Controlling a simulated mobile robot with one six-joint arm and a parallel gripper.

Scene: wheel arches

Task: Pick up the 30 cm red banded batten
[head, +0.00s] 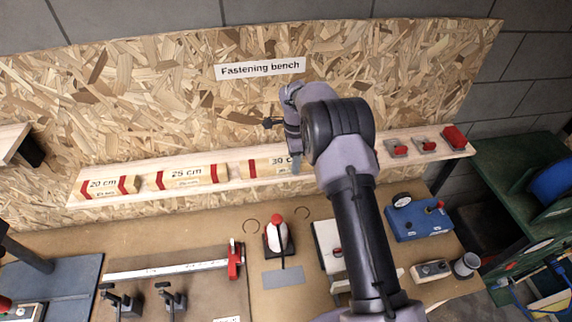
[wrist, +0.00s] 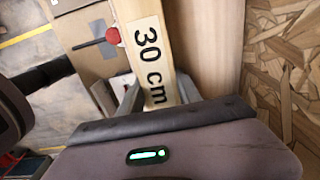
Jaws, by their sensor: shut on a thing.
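The 30 cm red banded batten (head: 262,167) is a pale wooden bar with a "30 cm" label and a red band near its left end. It is at the shelf, right of the 25 cm batten, and my arm hides its right part. In the wrist view the batten (wrist: 139,12) runs down between my fingers, its label facing the camera. My gripper (head: 295,163) is shut on it near the label; the gripper also shows in the wrist view (wrist: 155,97). I cannot tell whether the batten touches the shelf.
The shelf (head: 330,163) also bears the 20 cm batten (head: 108,187), the 25 cm batten (head: 192,176) and red-topped clamps (head: 424,144) at right. A chipboard wall (head: 150,90) stands close behind. Below, the bench holds a red-capped bottle (head: 277,235) and a blue box (head: 417,220).

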